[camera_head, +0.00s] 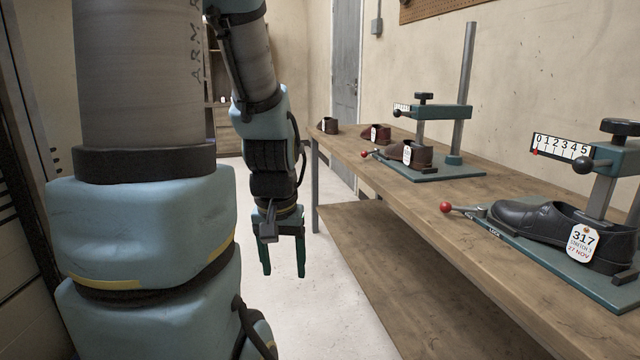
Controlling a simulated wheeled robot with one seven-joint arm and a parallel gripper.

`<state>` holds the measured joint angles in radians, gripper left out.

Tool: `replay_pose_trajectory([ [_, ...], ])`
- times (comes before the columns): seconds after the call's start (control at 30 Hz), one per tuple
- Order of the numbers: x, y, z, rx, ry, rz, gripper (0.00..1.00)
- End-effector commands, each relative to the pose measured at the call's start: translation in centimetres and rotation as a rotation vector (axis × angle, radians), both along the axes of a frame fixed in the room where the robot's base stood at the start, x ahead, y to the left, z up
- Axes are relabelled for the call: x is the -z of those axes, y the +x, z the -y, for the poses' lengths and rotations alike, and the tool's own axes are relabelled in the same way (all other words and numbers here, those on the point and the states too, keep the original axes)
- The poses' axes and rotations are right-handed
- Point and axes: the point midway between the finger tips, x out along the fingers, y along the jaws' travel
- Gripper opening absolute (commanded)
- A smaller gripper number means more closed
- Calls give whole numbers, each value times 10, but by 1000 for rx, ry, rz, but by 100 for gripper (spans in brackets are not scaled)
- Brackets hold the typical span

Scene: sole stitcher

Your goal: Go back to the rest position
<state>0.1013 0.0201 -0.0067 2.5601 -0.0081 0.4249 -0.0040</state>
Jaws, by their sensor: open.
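My gripper (284,258) hangs at the end of my arm in the middle of the head view, pointing down. Its two green fingers are apart with nothing between them. It is left of the wooden bench (440,205), in front of the bench's far end, over the pale floor. It touches nothing that I can see.
On the bench, a black shoe (545,222) tagged 317 sits on a green stitcher with a red-knobbed lever (446,207). A brown shoe (412,154) is on a second stitcher (443,112) behind. Two more shoes stand farther back. The floor (330,295) below is clear.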

Motion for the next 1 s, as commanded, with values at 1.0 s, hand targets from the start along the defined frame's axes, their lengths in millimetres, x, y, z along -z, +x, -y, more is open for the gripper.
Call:
replay_pose_trajectory([
  [1.0, -150, 1, 0, 3, 1, 3, 66],
])
